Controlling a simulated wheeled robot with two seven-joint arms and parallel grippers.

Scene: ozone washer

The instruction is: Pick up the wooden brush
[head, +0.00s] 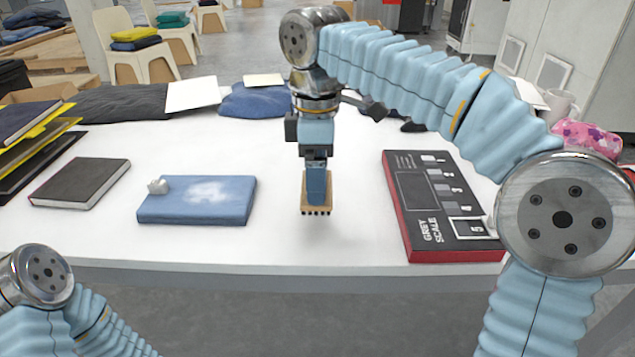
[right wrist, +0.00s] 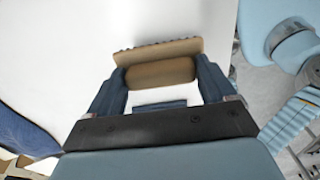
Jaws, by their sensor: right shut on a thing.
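The wooden brush (head: 305,209) is tan with a row of dark bristles along its lower edge. My right gripper (head: 316,190) is shut on it and points down over the middle of the white table. In the right wrist view the brush (right wrist: 160,62) lies across between the two fingertips of the right gripper (right wrist: 161,78). The bristles show there only as a dark fringe on the far edge. I cannot tell for sure whether the brush is clear of the table. My left arm shows at the lower left, but its gripper is out of view.
A folded blue cloth (head: 210,208) with a pale patch and a small grey object lies left of the brush. A grey scale box (head: 408,200) lies to the right. A dark book (head: 80,183) is farther left. The white table (head: 280,245) is clear around the gripper.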

